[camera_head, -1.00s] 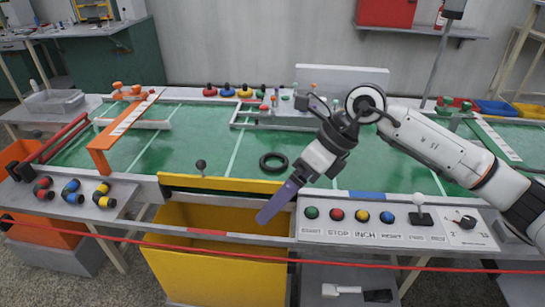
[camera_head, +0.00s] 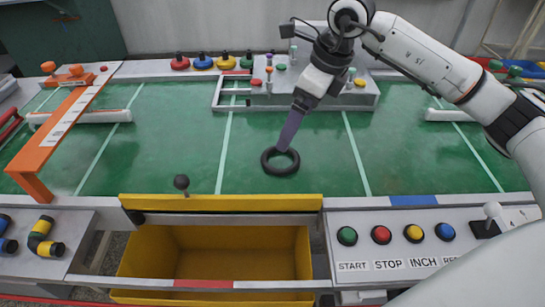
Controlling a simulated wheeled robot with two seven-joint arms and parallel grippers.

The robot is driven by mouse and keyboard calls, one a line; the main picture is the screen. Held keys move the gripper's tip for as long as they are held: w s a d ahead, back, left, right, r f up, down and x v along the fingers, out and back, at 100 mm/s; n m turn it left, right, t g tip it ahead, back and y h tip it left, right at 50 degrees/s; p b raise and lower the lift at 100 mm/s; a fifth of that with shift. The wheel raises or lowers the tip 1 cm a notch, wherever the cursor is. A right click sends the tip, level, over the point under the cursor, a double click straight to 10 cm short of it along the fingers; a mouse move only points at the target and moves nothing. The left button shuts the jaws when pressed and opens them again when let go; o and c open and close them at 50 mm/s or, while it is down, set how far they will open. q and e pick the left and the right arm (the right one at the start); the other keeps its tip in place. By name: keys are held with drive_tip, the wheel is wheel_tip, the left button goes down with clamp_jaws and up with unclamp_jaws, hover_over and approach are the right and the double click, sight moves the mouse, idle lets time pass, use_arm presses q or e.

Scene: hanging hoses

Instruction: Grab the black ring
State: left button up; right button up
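The black ring (camera_head: 280,171) lies flat on the green table surface (camera_head: 180,150) near the middle. My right gripper (camera_head: 286,145) comes down from the upper right, with its purple fingers pointing at the ring. The fingertips overlap the far part of the ring in the picture. I cannot tell whether they touch it or are still above it. The fingers line up from this side, so their opening does not show. My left gripper is not in view.
A button panel (camera_head: 400,235) is at the front right. An orange bracket (camera_head: 70,125) stands left. A white fixture (camera_head: 345,95) sits behind the ring. The green surface around the ring is clear.

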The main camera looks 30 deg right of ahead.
sight(279, 161)
drive_tip(key=x, duration=1.1)
drive_tip(key=shift+d+f+b, duration=0.1)
drive_tip(key=shift+f+b, duration=0.25)
drive_tip(key=shift+f, duration=0.1)
drive_tip(key=shift+c, duration=0.5)
drive_tip(key=c, duration=1)
